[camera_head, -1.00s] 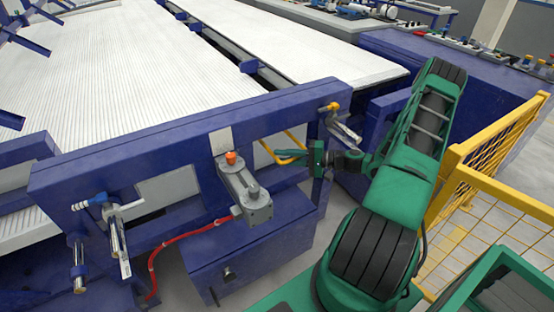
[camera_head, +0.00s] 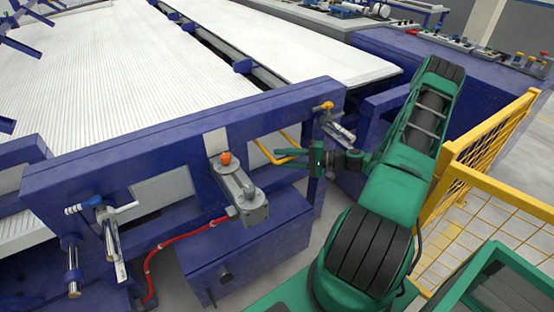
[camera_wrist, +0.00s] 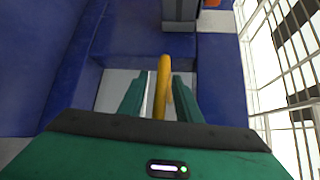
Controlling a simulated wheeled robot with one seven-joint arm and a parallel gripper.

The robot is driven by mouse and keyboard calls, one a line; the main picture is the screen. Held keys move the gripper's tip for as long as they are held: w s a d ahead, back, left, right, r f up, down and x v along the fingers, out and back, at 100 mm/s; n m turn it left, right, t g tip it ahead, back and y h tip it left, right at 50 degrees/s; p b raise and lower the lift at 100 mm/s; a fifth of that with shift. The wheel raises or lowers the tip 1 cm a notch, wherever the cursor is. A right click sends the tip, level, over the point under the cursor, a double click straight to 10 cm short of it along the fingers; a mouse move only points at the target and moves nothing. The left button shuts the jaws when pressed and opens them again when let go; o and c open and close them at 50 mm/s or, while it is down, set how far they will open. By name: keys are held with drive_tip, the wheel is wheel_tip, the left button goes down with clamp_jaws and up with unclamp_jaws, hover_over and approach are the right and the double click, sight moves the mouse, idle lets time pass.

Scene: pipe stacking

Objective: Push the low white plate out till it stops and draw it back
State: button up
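A yellow bent handle (camera_head: 262,150) sticks out from the right opening of the blue frame. A pale plate (camera_wrist: 113,92) lies behind it in the wrist view. Another pale plate (camera_head: 160,190) shows in the frame's left opening. I cannot tell for sure which is the low white plate. My green gripper (camera_head: 285,156) reaches in from the right at the handle. In the wrist view the fingers of my gripper (camera_wrist: 160,88) stand apart on either side of the yellow handle (camera_wrist: 163,70). A gap shows on the left; contact on the right is unclear.
A grey device with an orange knob (camera_head: 226,159) stands left of my gripper, with a red hose (camera_head: 185,235) below. A blue box (camera_head: 235,262) sits under the frame. A yellow mesh fence (camera_head: 490,140) stands at right. White ribbed beds (camera_head: 110,75) stretch behind the frame.

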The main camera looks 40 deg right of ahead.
drive_tip(key=v, duration=0.8)
drive_tip(key=shift+s+d, duration=0.25)
